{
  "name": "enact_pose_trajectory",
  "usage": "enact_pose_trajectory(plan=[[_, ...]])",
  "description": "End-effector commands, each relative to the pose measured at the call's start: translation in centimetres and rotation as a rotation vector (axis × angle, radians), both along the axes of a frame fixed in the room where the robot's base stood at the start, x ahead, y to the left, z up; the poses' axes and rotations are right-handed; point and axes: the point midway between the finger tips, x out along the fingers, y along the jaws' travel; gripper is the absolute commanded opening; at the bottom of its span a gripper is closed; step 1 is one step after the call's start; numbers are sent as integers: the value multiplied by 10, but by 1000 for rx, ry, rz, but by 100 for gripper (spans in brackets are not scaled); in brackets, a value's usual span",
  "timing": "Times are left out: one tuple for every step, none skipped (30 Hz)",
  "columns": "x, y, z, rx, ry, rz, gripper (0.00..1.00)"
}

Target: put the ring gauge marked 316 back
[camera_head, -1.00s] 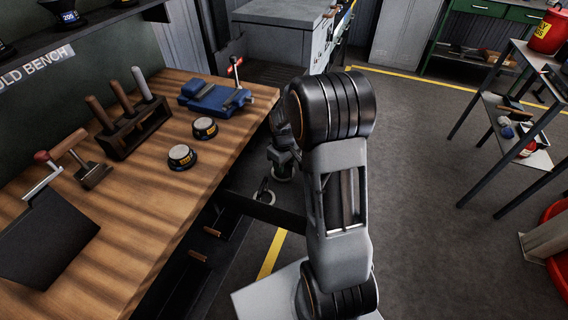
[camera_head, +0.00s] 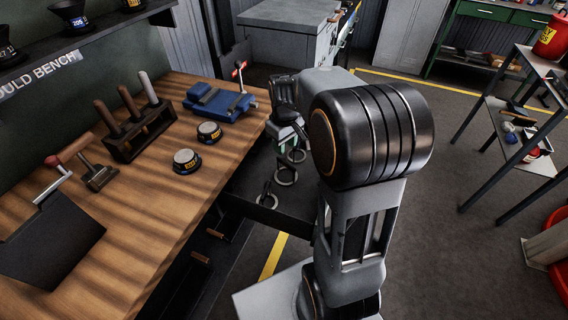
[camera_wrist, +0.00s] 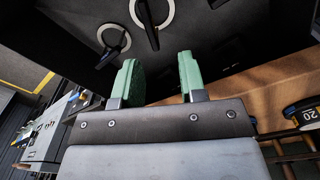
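Several pale ring gauges lie in the dark open drawer (camera_head: 246,207) under the bench. No marking 316 is legible. My gripper (camera_wrist: 159,78) has green fingers spread apart with nothing between them, over the drawer. My arm partly hides this area.
A shelf rack (camera_head: 508,130) stands at right. Open floor lies between.

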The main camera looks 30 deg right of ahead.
Motion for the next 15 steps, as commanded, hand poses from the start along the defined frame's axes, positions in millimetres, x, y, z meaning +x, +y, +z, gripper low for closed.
enact_pose_trajectory(plan=[[-13,11,10,-3,-26,-20,38],[-22,18,15,-3,-41,-38,38],[-34,27,20,-1,-62,-66,38],[-44,33,23,-1,-79,-86,38],[-53,39,25,2,-93,-108,38],[-66,47,27,6,-112,-133,38],[-75,51,28,9,-127,-153,38],[-83,56,29,13,-141,-172,38],[-94,61,29,19,-157,-197,38],[-101,65,29,24,-169,-213,38],[-108,68,29,29,-181,-227,38],[-116,71,28,35,-193,-246,38],[-122,73,27,39,-200,-258,38],[-126,75,26,43,-207,-269,38],[-131,77,25,47,-216,-281,38]])
